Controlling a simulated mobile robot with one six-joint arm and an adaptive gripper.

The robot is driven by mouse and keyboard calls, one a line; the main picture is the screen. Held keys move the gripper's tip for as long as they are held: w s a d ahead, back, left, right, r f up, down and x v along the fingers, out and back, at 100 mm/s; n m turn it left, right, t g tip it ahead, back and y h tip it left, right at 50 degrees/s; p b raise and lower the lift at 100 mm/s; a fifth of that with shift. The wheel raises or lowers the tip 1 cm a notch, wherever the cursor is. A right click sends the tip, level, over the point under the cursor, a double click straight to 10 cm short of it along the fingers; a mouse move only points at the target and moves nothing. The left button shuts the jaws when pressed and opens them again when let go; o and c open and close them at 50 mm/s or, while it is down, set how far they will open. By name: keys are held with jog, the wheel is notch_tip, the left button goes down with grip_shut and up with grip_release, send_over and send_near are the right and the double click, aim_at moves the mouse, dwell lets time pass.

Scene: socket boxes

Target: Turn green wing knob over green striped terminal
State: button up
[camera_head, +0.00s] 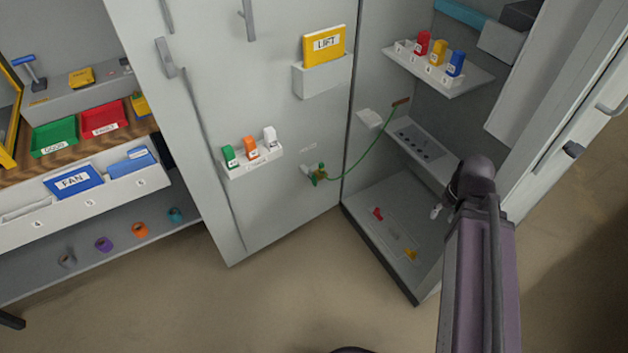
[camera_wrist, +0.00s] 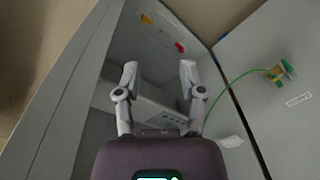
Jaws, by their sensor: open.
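The green wing knob (camera_head: 319,174) sits on the cabinet's open door panel, left of the inner corner, with a small brass or yellow part beside it. It also shows at the right of the wrist view (camera_wrist: 287,68). A green cable (camera_head: 362,152) runs from it up to a small brown piece (camera_head: 401,103) on the cabinet's inner wall. Stripes on the terminal are too small to make out. My gripper (camera_wrist: 158,72) is open and empty, inside the cabinet space, apart from the knob. In the head view my arm mostly hides it.
A shelf with several sockets (camera_head: 424,151) and a shelf of coloured blocks (camera_head: 440,76) stand out inside the cabinet. A ledge (camera_head: 254,165) with three blocks is left of the knob. Small red (camera_head: 378,213) and yellow (camera_head: 411,254) pieces lie on the cabinet floor.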

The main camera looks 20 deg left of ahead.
jog(key=w+a+f+n+t+y+b, duration=0.2)
jog(key=w+a+f+b, duration=0.15)
jog(key=a+b, duration=0.2)
jog(key=w+a+f+n+t+y+b, duration=0.1)
jog(key=w+a+f+n+y+b, duration=0.15)
jog(key=a+f+b, duration=0.35)
jog(key=n+t+y+b, duration=0.4)
jog(key=n+y+b, duration=0.15)
jog(key=b, duration=0.65)
send_near(316, 178)
jog(key=v, duration=0.3)
jog(key=shift+s+f, duration=0.15)
jog(key=shift+f, duration=0.05)
jog(key=b+x, duration=0.2)
jog(key=x, duration=0.5)
jog(key=b+x, duration=0.3)
jog(key=x, duration=0.3)
jog(key=shift+w+a, duration=0.3)
jog(key=shift+a, duration=0.05)
jog(key=shift+r, duration=0.1)
grip_shut()
